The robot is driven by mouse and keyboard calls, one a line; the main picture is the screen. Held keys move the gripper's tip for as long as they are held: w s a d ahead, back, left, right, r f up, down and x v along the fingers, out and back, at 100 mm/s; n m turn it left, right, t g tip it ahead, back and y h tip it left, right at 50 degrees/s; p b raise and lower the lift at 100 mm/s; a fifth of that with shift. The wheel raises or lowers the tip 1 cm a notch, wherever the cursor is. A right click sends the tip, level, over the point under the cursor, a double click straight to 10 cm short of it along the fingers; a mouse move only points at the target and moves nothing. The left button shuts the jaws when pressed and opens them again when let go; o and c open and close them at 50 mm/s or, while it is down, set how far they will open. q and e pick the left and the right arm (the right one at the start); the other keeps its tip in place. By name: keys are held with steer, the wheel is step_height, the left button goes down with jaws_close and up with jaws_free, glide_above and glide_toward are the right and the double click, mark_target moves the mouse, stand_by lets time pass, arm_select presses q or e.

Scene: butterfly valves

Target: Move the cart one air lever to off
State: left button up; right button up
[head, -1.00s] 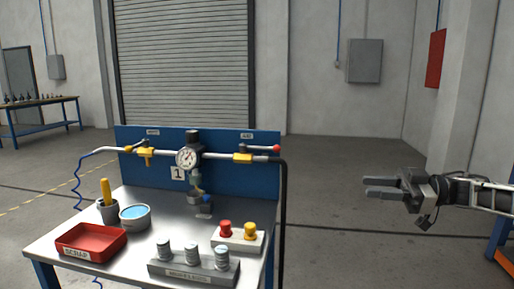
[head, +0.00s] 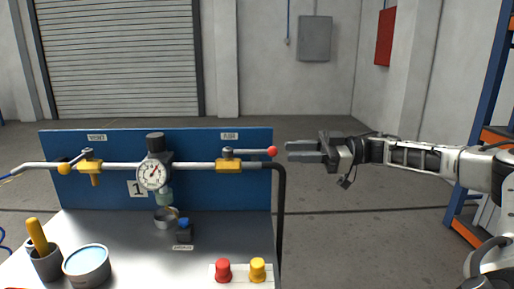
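The cart (head: 226,240) carries a blue panel marked 1, with a grey pipe along it. The air valve (head: 229,164) is the yellow-bodied one at the panel's right. Its lever (head: 255,152) lies roughly along the pipe, pointing right, with a red ball (head: 272,151) at its end. My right gripper (head: 288,152) is just right of the red ball, fingers pointing left at about its height. My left gripper is not in view.
A vent valve (head: 90,167) with a yellow ball and a gauge (head: 152,175) sit on the same pipe. A black hose (head: 281,215) drops at the cart's right edge. Red (head: 223,269) and yellow (head: 258,269) buttons stand in front. The floor right of the cart is clear.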

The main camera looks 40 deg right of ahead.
mark_target(271, 152)
steer(key=p+x, duration=0.1)
steer(key=x, duration=0.8)
steer(key=shift+w, duration=0.1)
steer(key=shift+p, duration=0.3)
jaws_close()
